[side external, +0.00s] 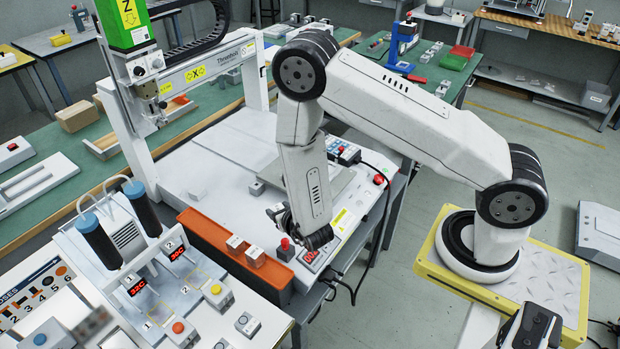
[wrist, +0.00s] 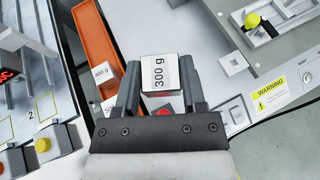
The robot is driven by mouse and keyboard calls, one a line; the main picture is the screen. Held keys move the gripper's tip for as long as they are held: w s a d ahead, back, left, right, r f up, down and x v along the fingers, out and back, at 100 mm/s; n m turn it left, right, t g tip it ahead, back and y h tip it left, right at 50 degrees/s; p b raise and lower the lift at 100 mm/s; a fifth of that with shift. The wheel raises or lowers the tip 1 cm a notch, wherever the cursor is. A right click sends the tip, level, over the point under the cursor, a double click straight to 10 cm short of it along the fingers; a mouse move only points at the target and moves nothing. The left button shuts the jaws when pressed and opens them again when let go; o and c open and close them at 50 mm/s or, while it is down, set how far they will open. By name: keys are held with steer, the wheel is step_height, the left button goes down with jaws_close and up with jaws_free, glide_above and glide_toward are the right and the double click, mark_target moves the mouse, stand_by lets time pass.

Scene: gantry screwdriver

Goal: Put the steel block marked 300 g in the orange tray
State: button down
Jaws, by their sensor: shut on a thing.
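The steel block marked 300 g (wrist: 160,75) is between the two fingers of my gripper (wrist: 160,90) in the wrist view, its label facing the camera. My gripper (side external: 281,216) also shows in the side view, low at the end of my arm, to the right of the orange tray; the arm partly hides it. The long orange tray (side external: 205,229) lies along the machine's front edge. In the wrist view the tray (wrist: 95,35) is left of the held block, with a gap between them. Two pale-topped blocks (side external: 235,243) (side external: 255,256) are at the tray's near end.
A red button (side external: 285,247) stands close to the tray's near end. A small metal block (side external: 256,188) rests on the white machine bed (side external: 195,170). A two-channel station with red displays (side external: 137,286) is to the left. The tray's far part looks empty.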

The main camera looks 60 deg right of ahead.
steer(key=s+a+f+n+t+y, duration=0.1)
steer(key=s+a+f+n+y, duration=0.2)
steer(key=s+a+n+y, duration=0.45)
steer(key=m+h, duration=0.3)
glide_above(281, 278)
steer(key=shift+w+f+y, duration=0.2)
steer(key=shift+f+y, duration=0.05)
steer(key=shift+f, duration=1.7)
steer(key=shift+f, duration=1.8)
steer(key=shift+f, duration=0.1)
steer(key=shift+c, duration=0.8)
jaws_free()
steer(key=shift+s, duration=0.1)
steer(key=v, duration=1.2)
